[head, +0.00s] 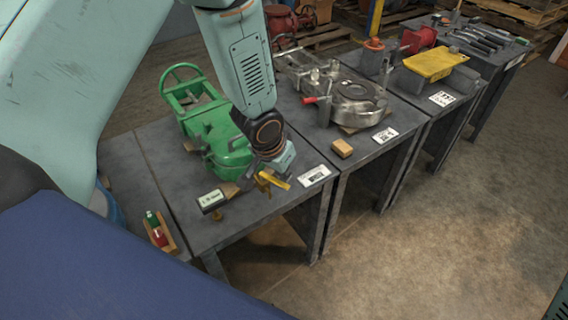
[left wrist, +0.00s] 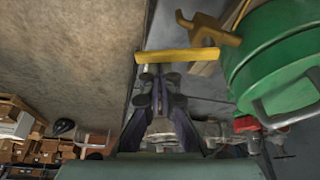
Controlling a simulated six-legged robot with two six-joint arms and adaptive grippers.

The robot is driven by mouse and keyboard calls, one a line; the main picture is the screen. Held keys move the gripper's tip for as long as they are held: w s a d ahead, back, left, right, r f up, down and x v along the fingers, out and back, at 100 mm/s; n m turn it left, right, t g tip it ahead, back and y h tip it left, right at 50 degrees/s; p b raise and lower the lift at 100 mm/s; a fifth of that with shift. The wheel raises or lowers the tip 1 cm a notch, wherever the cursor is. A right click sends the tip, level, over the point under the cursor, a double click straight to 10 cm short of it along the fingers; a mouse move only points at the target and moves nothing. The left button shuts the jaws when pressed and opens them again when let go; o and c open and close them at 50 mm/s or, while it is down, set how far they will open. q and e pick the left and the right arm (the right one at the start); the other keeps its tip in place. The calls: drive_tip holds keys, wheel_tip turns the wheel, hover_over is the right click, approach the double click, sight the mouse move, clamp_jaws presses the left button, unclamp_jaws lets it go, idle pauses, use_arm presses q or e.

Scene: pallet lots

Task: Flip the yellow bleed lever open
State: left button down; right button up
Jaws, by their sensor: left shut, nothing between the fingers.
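The yellow bleed lever (head: 275,180) is at the front end of the green valve body (head: 228,155), near the table's front edge. In the left wrist view the lever (left wrist: 177,55) is a flat yellow bar running across, beside a brass-coloured fitting (left wrist: 212,32) on the green body (left wrist: 275,55). My left gripper (left wrist: 158,78) is shut and empty, its fingertips close to the lever's bar; I cannot tell whether they touch. In the head view the left gripper (head: 270,174) is just above the lever and partly hides it. My right gripper is not in view.
The dark table (head: 245,208) has a small display box (head: 211,200) and a white label (head: 313,176). A wooden block (head: 342,148) and a metal valve (head: 352,100) are on the adjoining table. A red-and-green button box (head: 158,230) is at the left. Open floor (head: 440,230) lies right.

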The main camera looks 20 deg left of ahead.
use_arm(q)
drive_tip(key=shift+s+r+m+p, duration=0.25)
drive_tip(key=shift+m+p, duration=0.05)
drive_tip(key=shift+p, duration=0.3)
drive_tip(key=shift+f, duration=0.25)
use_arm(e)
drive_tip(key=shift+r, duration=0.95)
use_arm(q)
drive_tip(key=shift+d, duration=0.15)
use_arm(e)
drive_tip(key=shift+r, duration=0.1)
use_arm(q)
drive_tip(key=shift+s+d+p, duration=0.25)
drive_tip(key=shift+d+p, duration=0.25)
drive_tip(key=shift+d, duration=0.15)
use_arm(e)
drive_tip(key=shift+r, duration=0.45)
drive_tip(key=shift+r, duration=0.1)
